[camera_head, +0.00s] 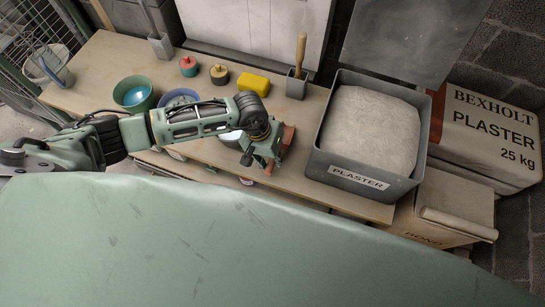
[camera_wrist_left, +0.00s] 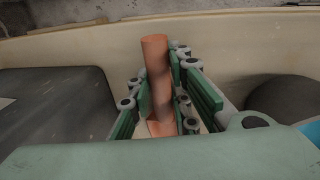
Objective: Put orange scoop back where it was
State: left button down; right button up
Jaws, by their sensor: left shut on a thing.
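The orange scoop (camera_head: 288,136) is in my left gripper (camera_head: 268,158), over the bench just left of the grey bin labelled PLASTER (camera_head: 320,172). In the left wrist view, the scoop's round orange handle (camera_wrist_left: 155,65) stands up between the green finger pads of the gripper (camera_wrist_left: 160,95), which is shut on it. Most of the scoop's lower part is hidden, and I cannot tell whether it touches the bench. The bin holds a pale grey mass of plaster (camera_head: 370,130). My right gripper is not in view.
On the wooden bench (camera_head: 100,65) stand a green bowl (camera_head: 132,97), a blue bowl (camera_head: 178,97), a red pot (camera_head: 188,66), a dark pot (camera_head: 219,74), a yellow block (camera_head: 254,84) and a grey holder with a wooden handle (camera_head: 297,86). A plaster sack (camera_head: 490,135) is at right.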

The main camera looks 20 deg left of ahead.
pick_arm(q)
jog(key=shift+f, duration=0.2)
jog(key=c, duration=1.6)
grip_release()
jog(key=shift+r, duration=0.1)
jog(key=v, duration=1.2)
jog(key=shift+r+b, duration=0.1)
jog(key=shift+b, duration=0.2)
